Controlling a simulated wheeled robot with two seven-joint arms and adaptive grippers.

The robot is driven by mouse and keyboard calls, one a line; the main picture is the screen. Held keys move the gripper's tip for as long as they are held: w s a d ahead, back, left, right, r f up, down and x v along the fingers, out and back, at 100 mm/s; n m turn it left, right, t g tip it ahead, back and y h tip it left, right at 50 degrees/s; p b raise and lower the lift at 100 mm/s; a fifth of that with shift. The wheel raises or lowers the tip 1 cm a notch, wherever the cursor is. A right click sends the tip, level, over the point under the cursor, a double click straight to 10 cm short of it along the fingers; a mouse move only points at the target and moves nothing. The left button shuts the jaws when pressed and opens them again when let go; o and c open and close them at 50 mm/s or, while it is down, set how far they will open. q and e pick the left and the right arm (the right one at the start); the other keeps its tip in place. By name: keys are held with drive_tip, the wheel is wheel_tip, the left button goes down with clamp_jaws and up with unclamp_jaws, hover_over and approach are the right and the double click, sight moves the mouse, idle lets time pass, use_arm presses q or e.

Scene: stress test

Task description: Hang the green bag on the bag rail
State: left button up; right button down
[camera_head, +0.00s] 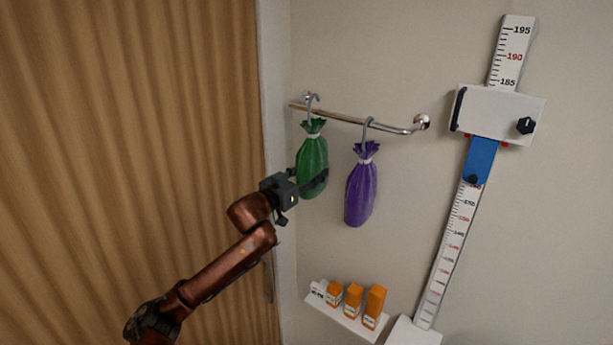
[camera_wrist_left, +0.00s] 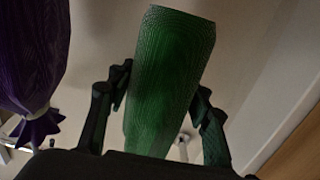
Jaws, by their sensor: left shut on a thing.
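The green bag (camera_head: 311,158) is upright at the left end of the metal bag rail (camera_head: 345,116) in the head view. The grey hook (camera_head: 312,102) above it is at the rail; I cannot tell whether the rail carries its weight. My left gripper (camera_head: 316,184) is shut on the lower part of the green bag. In the left wrist view the green bag (camera_wrist_left: 165,85) stands between the two fingers (camera_wrist_left: 160,100). My right gripper is not in view.
A purple bag (camera_head: 361,187) hangs by its hook on the rail, right of the green bag. A height gauge (camera_head: 453,225) is on the wall at right. A small shelf (camera_head: 345,318) with orange boxes (camera_head: 353,300) is below. A wooden door (camera_head: 130,130) fills the left.

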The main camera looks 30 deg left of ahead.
use_arm(q)
drive_tip(key=shift+w, duration=0.4)
drive_tip(key=shift+f+b, duration=0.65)
drive_tip(key=shift+f, duration=0.7)
drive_tip(key=shift+s, duration=0.1)
drive_tip(key=o, duration=1.3)
drive_tip(key=shift+o, duration=0.2)
drive_tip(key=s+a, duration=0.1)
drive_tip(key=s, duration=1.1)
